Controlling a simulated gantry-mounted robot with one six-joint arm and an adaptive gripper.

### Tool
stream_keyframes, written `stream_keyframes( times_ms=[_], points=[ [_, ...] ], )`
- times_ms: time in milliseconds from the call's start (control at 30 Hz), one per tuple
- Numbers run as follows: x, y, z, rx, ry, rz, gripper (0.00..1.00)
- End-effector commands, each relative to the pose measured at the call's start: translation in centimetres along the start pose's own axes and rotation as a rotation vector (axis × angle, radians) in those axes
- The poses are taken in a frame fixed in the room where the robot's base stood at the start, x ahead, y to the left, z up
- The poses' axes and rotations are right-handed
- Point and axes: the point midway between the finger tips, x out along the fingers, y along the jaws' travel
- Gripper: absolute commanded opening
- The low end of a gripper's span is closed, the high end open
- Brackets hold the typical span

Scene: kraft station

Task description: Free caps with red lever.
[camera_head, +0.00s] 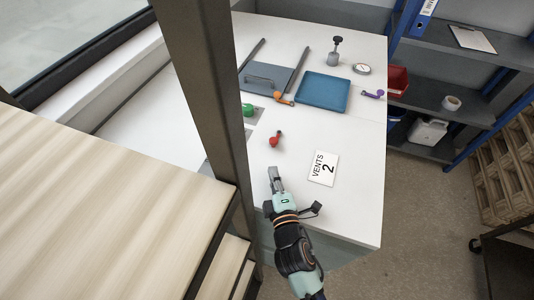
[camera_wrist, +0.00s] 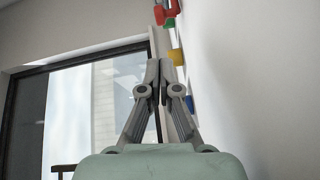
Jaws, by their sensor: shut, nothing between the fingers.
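A red lever (camera_head: 276,139) lies on the white tabletop, beyond my gripper's tip. A red piece, likely this lever, shows at the top of the wrist view (camera_wrist: 168,14). My gripper (camera_head: 273,172) is over the near part of the table, apart from the red lever; its fingers (camera_wrist: 153,65) are together and empty in the wrist view. In the wrist view a green piece (camera_wrist: 170,23), a yellow piece (camera_wrist: 176,56) and a blue piece (camera_wrist: 188,103) sit along the surface; I cannot tell whether they are caps. A green knob-like piece (camera_head: 247,109) shows beside the post.
A dark post (camera_head: 205,90) hides the table's left part. Behind are a grey handled lid (camera_head: 280,72), an orange lever (camera_head: 284,97), a blue tray (camera_head: 322,92) and a purple lever (camera_head: 373,94). The front right tabletop is clear.

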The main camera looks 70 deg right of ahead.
Motion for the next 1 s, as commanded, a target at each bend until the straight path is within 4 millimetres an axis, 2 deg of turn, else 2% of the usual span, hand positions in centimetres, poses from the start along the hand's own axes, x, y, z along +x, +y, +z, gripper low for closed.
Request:
stream_keyframes(
  times_ms=[400, 500, 700, 1000],
  points=[
    [7.3, 0.1, 0.0, 0.001, -0.001, 0.003, 0.0],
    [8.6, 0.0, 0.0, 0.001, 0.0, 0.001, 0.0],
    [9.7, 0.1, 0.0, 0.001, 0.0, 0.001, 0.0],
    [9.7, 0.1, 0.0, 0.001, 0.0, 0.0, 0.0]
  ],
)
